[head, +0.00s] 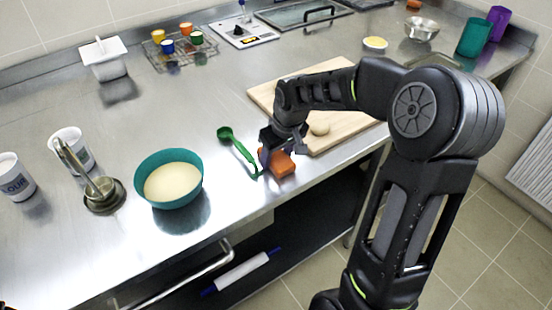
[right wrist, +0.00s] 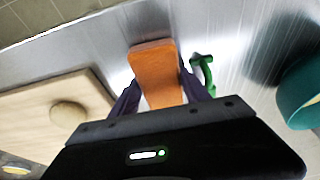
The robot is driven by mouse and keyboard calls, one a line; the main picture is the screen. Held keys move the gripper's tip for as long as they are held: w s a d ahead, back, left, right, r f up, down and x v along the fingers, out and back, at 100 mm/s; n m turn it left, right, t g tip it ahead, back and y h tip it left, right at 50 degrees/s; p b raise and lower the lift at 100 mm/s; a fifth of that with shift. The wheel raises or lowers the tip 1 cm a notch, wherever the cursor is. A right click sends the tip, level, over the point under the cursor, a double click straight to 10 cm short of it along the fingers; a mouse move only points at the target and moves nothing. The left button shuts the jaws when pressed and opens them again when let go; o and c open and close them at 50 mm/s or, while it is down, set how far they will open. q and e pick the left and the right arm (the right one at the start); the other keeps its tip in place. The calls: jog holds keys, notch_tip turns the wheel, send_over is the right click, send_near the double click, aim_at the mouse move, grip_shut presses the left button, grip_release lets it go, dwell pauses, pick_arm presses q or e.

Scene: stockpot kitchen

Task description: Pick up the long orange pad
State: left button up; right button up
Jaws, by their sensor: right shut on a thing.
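The long orange pad (head: 284,165) is at the front edge of the steel counter in the head view, partly hidden by my right gripper. In the right wrist view the orange pad (right wrist: 152,62) lies lengthwise between the two dark fingers. My right gripper (head: 266,155) is shut on the pad, and its fingers (right wrist: 168,92) touch or nearly touch the pad's sides in the right wrist view. I cannot tell whether the pad is clear of the counter. My left gripper is not in view.
A green ladle (head: 238,146) lies just left of the pad. A teal bowl of batter (head: 169,178) stands further left. A wooden board (head: 335,135) with a round dough piece (head: 320,128) lies to the right, under my arm.

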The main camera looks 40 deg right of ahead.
aim_at(277, 156)
jog(key=shift+c, duration=1.1)
jog(key=shift+r, duration=0.15)
notch_tip(277, 156, up, 10)
jog(key=shift+f+b, duration=0.1)
jog(key=shift+b, duration=0.25)
